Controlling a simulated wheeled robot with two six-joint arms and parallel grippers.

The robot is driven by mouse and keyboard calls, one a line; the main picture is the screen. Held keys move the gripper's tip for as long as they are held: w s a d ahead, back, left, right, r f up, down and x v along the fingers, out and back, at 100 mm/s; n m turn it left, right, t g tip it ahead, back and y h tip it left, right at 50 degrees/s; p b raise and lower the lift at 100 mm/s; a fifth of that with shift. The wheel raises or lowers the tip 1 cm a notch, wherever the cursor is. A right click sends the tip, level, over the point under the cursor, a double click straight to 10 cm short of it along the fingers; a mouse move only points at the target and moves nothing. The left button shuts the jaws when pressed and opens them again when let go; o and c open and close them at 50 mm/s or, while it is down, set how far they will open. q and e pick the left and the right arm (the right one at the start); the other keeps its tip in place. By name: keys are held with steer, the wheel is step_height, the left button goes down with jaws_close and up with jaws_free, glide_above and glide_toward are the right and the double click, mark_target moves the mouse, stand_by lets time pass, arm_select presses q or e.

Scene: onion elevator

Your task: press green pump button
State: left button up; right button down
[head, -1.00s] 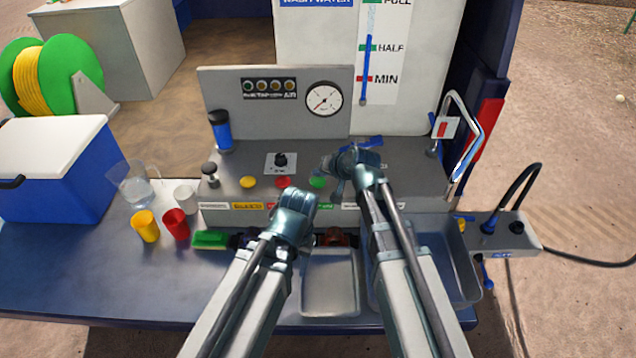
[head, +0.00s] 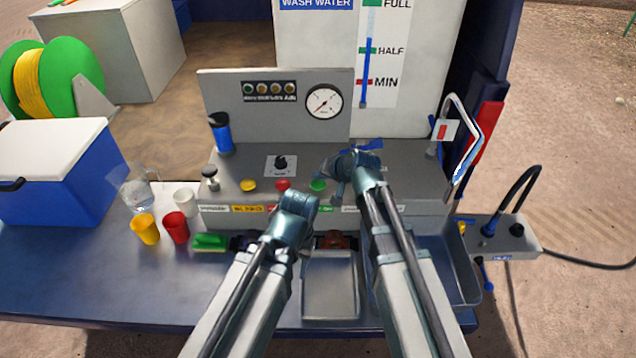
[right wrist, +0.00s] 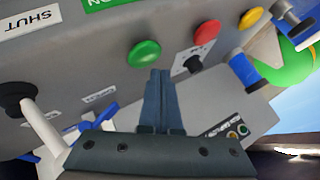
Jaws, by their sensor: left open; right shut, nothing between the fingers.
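The green pump button (head: 318,185) is a round cap on the grey control panel (head: 400,175), to the right of the red and yellow buttons. My right gripper (head: 333,180) is shut and empty, just right of the green button. In the right wrist view the green button (right wrist: 144,54) shows whole, and the shut fingertips (right wrist: 160,74) appear just beside its lower right edge. I cannot tell whether they touch it; the button does not look clearly pressed. My left gripper (head: 298,204) is open in front of the panel, below the red button.
The red button (head: 283,185) and yellow button (head: 248,185) stand in a row with the green one. A black knob (head: 281,162) and blue levers are close by. A pressure gauge (head: 324,102) is on the back plate. Cups and a cooler (head: 60,180) stand at left.

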mark_target(320, 185)
steer(key=shift+f, duration=0.1)
stand_by(0.7)
steer(key=shift+f+b, duration=0.3)
steer(key=shift+b, duration=0.15)
steer(key=shift+f+b, duration=0.55)
steer(key=shift+f, duration=0.05)
stand_by(0.7)
steer(key=shift+r, duration=0.1)
steer(key=shift+r+p, duration=0.95)
steer(key=shift+p, duration=0.1)
step_height(320, 185, up, 5)
steer(key=p, duration=0.5)
